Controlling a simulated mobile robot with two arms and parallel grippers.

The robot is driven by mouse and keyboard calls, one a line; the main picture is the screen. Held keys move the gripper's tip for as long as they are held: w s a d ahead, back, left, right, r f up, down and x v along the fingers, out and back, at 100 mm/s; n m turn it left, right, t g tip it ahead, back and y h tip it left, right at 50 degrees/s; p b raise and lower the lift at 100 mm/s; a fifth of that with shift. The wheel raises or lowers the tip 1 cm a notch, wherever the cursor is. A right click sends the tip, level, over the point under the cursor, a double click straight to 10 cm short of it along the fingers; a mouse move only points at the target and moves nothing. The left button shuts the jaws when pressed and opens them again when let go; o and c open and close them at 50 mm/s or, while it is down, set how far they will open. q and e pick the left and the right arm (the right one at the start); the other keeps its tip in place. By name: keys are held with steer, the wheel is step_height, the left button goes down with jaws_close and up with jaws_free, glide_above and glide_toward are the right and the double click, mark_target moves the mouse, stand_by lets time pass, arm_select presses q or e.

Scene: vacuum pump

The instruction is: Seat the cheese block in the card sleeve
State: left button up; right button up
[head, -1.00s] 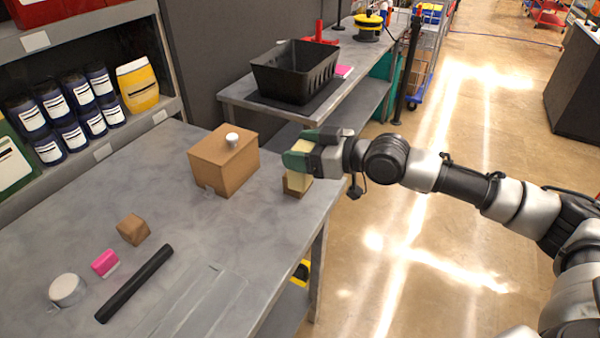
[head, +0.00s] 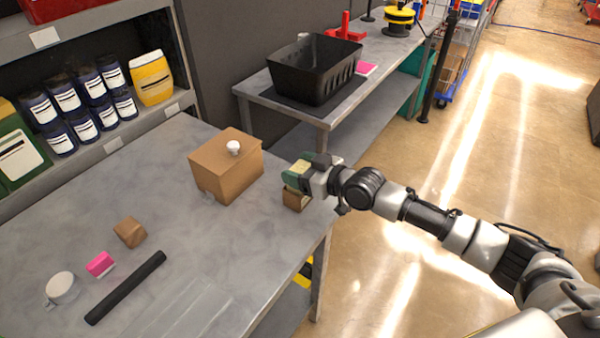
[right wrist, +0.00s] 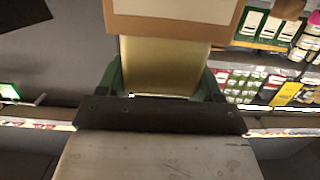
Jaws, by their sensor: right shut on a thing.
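The yellow cheese block (head: 301,166) is between the green fingers of my right gripper (head: 298,171), which is shut on it. The brown card sleeve (head: 295,202) stands directly below, near the table's right edge. In the right wrist view the cheese block (right wrist: 160,68) runs from my right gripper (right wrist: 162,90) to the brown edge of the card sleeve (right wrist: 172,27). The block's far end is hidden at the sleeve, so I cannot tell how deep it sits. My left gripper is not in view.
A brown box (head: 226,172) with a white knob stands left of my right gripper. A small brown block (head: 130,232), a pink item (head: 100,264), a white round item (head: 61,287) and a black bar (head: 126,287) lie front left. The table's middle is clear.

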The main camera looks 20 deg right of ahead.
steer(key=shift+f, duration=0.95)
steer(key=o, duration=1.1)
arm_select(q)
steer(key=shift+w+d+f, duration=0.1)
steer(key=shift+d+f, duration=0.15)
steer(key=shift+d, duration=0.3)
